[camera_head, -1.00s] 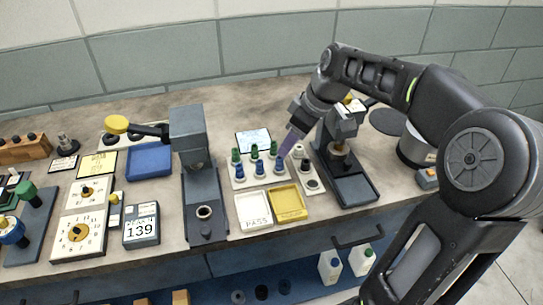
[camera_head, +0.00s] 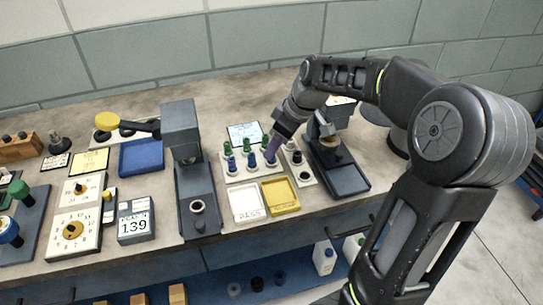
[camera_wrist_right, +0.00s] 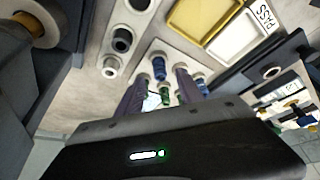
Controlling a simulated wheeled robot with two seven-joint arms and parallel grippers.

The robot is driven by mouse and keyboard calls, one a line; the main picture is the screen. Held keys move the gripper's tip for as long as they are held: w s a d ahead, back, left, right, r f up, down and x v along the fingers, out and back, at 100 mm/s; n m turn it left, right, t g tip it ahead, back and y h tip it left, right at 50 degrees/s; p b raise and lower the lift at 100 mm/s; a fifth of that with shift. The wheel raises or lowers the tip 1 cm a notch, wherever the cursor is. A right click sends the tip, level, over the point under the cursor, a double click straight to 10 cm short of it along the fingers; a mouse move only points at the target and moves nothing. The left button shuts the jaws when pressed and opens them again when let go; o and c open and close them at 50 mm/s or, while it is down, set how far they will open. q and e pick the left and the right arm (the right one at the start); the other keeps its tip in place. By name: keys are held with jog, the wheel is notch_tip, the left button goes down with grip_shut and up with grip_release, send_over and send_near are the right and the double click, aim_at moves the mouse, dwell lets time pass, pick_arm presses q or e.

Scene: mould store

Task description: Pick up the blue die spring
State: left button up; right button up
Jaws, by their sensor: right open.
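Blue die springs (camera_head: 251,161) stand upright in the front row of a pale rack (camera_head: 240,178), with green springs (camera_head: 228,149) behind them. My right gripper (camera_head: 273,150), with purple fingers, is over the rack's right end, tilted down, and partly hides the spring there. In the right wrist view the gripper (camera_wrist_right: 158,80) is open. A blue spring (camera_wrist_right: 158,68) shows between and just beyond its fingertips; a green spring (camera_wrist_right: 165,96) also shows between the fingers. Another blue spring (camera_wrist_right: 197,80) is outside the right finger. Contact cannot be told. My left gripper is out of view.
A white PASS tray (camera_head: 247,215) and a yellow tray (camera_head: 281,208) lie in front of the rack. A grey press (camera_head: 183,135) stands left, another device (camera_head: 340,178) right. A narrow holder (camera_head: 304,179) sits right of the rack.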

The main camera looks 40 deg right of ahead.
jog(key=x, duration=0.3)
jog(key=shift+a+f, duration=0.1)
jog(key=shift+f, duration=0.1)
jog(key=shift+c, duration=0.4)
grip_shut()
dwell(0.4)
